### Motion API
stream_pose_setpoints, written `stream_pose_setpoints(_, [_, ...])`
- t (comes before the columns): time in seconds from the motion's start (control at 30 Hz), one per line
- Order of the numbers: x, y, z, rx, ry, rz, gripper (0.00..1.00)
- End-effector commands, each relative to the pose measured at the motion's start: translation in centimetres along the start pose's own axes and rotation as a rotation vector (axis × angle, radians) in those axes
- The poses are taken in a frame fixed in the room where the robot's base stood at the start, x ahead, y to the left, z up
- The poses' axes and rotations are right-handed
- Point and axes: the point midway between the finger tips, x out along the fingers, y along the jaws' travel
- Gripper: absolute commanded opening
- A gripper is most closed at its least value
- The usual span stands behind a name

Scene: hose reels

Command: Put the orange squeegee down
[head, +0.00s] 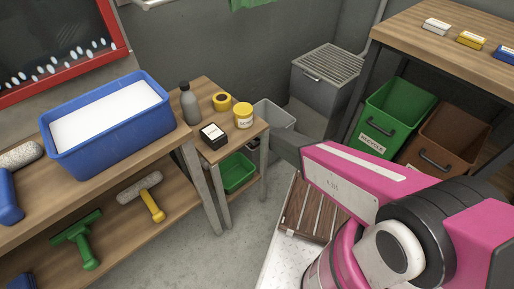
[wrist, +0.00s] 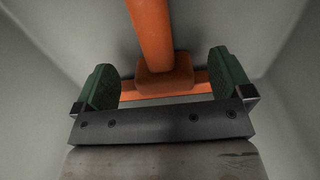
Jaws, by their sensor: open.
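The orange squeegee (wrist: 153,38) shows in the wrist view, its handle running up to the top edge and its crossbar lying between the green finger pads. My gripper (wrist: 164,72) is open, with one pad on either side of the squeegee's head and visible gaps beside the central block. Pale grey walls meeting in corners surround the squeegee, like the inside of a bin. In the head view my pink arm reaches toward a light grey bin (head: 274,113) beside the small table. My gripper and the orange squeegee cannot be made out there.
The small wooden table (head: 213,153) holds a grey bottle, yellow tape, a yellow jar and a dark box. A blue tub (head: 82,154) stands on the left bench. Green (head: 389,117) and brown (head: 442,139) bins are at the right. A grey grated box (head: 325,85) stands behind.

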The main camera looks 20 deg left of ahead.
Motion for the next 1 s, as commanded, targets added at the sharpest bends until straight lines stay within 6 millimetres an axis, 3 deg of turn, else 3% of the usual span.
stream_pose_setpoints(0.17, [-2.0, 0.0, 0.1, 0.0, 0.001, 0.001, 0.98])
stream_pose_setpoints(0.7, [-12.0, -0.1, 0.1, 0.0, 0.001, 0.0, 0.98])
stream_pose_setpoints(1.0, [-12.8, 0.0, 0.0, 0.0, 0.0, 0.0, 0.98])
